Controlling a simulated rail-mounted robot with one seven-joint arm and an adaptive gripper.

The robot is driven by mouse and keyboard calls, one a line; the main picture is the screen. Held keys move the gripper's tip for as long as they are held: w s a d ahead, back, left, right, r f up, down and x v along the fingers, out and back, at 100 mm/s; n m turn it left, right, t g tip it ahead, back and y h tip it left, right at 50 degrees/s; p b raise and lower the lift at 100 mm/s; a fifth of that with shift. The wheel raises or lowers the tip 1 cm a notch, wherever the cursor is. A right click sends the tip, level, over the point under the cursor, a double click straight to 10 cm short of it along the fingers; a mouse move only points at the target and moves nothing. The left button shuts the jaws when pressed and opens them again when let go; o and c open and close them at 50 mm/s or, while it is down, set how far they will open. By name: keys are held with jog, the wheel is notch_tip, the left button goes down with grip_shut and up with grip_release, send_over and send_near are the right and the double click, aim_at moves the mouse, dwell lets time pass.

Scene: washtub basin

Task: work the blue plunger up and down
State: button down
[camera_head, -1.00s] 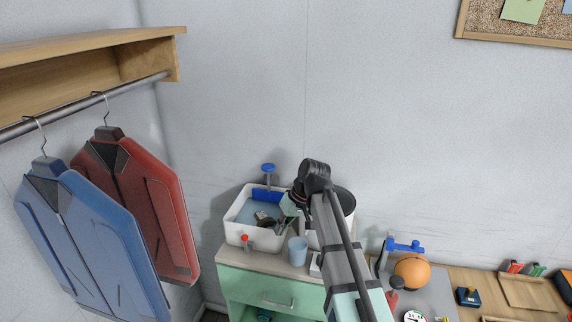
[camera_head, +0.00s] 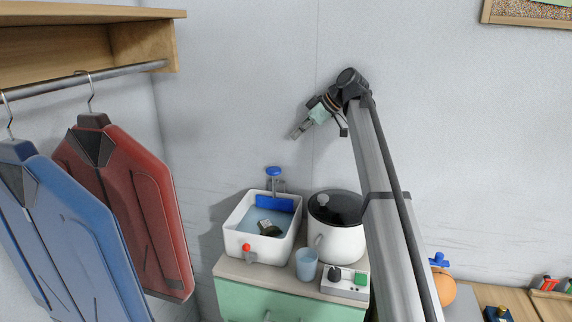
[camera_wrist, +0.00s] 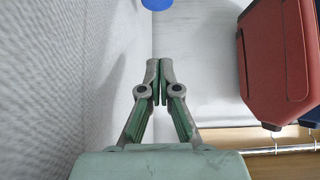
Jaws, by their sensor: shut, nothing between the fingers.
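The blue plunger (camera_head: 273,171) has a round blue knob on a thin grey stem. It stands upright at the back of the white washtub basin (camera_head: 232,243), above a blue panel (camera_head: 275,203) at the back wall. Bluish water (camera_head: 250,215) fills part of the basin. My gripper (camera_head: 294,135) is in the air above and a little right of the knob, apart from it, pointing down and left. In the wrist view its fingers (camera_wrist: 160,68) meet, shut and empty. The knob shows in part at that view's top edge (camera_wrist: 157,4), beyond the fingertips.
A dark item (camera_head: 269,229) lies in the basin; a red knob (camera_head: 246,248) is on its front. A white pot (camera_head: 345,243), a light-blue cup (camera_head: 306,265) and a control box (camera_head: 343,292) stand right of it. Red (camera_head: 130,195) and blue (camera_head: 60,235) jackets hang left.

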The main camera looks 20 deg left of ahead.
jog(key=shift+a+f, duration=0.1)
jog(key=shift+f, duration=0.05)
jog(key=p, duration=0.3)
send_over(280, 172)
jog(key=a, duration=0.1)
notch_tip(280, 172, down, 7)
jog(key=shift+w+a+r, duration=0.1)
jog(key=shift+r, duration=0.1)
notch_tip(280, 172, down, 3)
jog(key=shift+f+p, duration=0.15)
jog(key=shift+p, duration=0.3)
jog(key=shift+f, duration=0.5)
notch_tip(280, 172, down, 5)
jog(key=shift+r+b, duration=0.1)
jog(key=shift+b, duration=1.15)
